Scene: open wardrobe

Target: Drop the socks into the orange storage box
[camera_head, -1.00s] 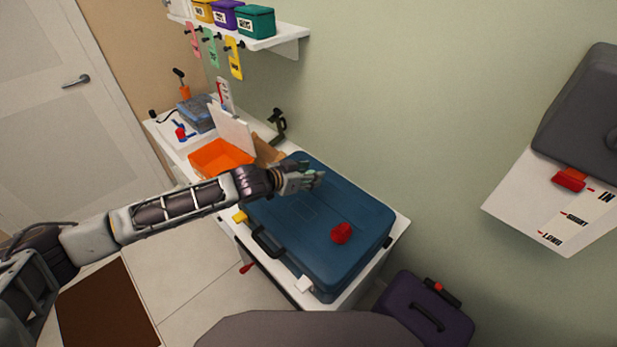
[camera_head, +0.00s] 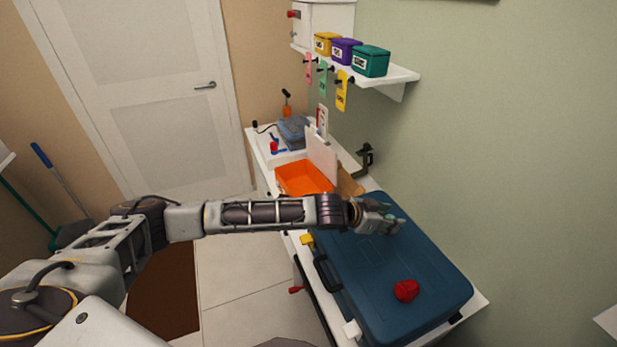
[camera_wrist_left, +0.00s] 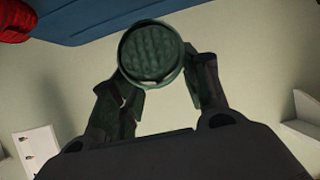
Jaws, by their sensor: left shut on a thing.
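My left gripper (camera_head: 392,222) hangs over the far end of the closed blue suitcase. In the left wrist view its fingers (camera_wrist_left: 158,90) are shut on a round dark green bundle with a knitted look (camera_wrist_left: 152,52), which looks like rolled socks. A red bundle (camera_head: 406,290) lies on the suitcase lid nearer to me; a red ribbed piece (camera_wrist_left: 14,20) shows in the wrist view's top left corner. The open orange storage box (camera_head: 298,178) stands beyond the suitcase, left of my gripper, with its visible inside empty. My right gripper is out of view.
The blue suitcase (camera_head: 375,275) fills the near part of the white bench. A white upright panel (camera_head: 322,155) stands right behind the orange box. A wall shelf (camera_head: 385,75) with yellow, purple and green boxes hangs above. A black clamp (camera_head: 365,158) stands by the wall.

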